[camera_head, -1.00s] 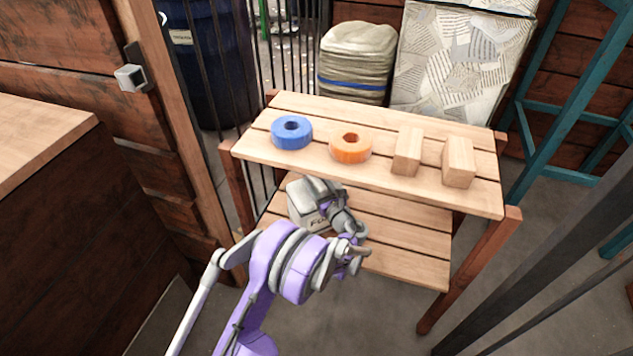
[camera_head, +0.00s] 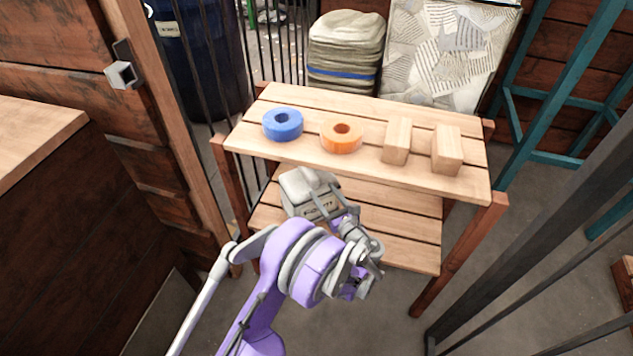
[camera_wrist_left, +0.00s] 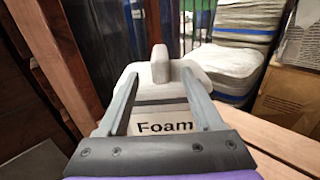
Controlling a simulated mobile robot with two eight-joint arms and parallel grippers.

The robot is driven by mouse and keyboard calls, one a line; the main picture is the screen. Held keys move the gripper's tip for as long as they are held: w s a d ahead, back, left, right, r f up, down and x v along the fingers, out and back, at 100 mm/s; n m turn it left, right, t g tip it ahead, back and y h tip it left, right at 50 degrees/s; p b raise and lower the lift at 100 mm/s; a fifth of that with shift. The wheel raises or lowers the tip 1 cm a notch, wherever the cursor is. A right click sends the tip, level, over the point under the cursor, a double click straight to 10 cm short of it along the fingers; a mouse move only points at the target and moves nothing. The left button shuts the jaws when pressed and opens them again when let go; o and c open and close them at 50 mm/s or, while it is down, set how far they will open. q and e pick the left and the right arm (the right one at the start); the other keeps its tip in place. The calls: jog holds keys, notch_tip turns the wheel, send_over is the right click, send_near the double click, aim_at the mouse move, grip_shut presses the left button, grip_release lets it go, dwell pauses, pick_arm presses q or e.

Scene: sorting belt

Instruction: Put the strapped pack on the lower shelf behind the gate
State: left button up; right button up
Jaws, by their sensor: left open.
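The pale grey pack (camera_head: 296,186), with a label on its front, sits on the lower shelf (camera_head: 395,225) of the slatted wooden rack, at its left end. In the left wrist view the pack (camera_wrist_left: 165,124) reads "Foam" and has a raised block on top. My left gripper (camera_head: 326,186) is open at the pack's front, with its fingers partly in front of it. In the wrist view its two fingers (camera_wrist_left: 160,82) are spread, with the pack between and beyond them. I cannot tell whether they touch it. My right gripper is not in view.
The upper shelf (camera_head: 360,112) holds a blue ring (camera_head: 283,124), an orange ring (camera_head: 341,137) and two wooden blocks (camera_head: 397,143). Dark bars stand at the left and front right. A stack of sacks (camera_head: 345,50) is behind the rack. The lower shelf's right part is clear.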

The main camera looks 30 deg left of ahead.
pick_arm(q)
jog(key=s+d+r+n+g+h, duration=0.1)
jog(key=s+r+n+g+h, duration=0.2)
jog(key=s+n, duration=0.4)
jog(key=s+r+n+g+h, duration=0.1)
jog(key=s+r+n+h, duration=0.1)
jog(key=s+n+h, duration=0.45)
jog(key=s+d+n+h, duration=0.3)
jog(key=s+d+n, duration=0.2)
jog(key=s, duration=0.5)
jog(key=s+d+n+h, duration=0.3)
jog(key=s+d+n, duration=0.2)
jog(key=s, duration=0.5)
jog(key=shift+d+n+g, duration=0.35)
jog(key=shift+d+g, duration=0.05)
jog(key=shift+d, duration=0.2)
jog(key=shift+f, duration=0.1)
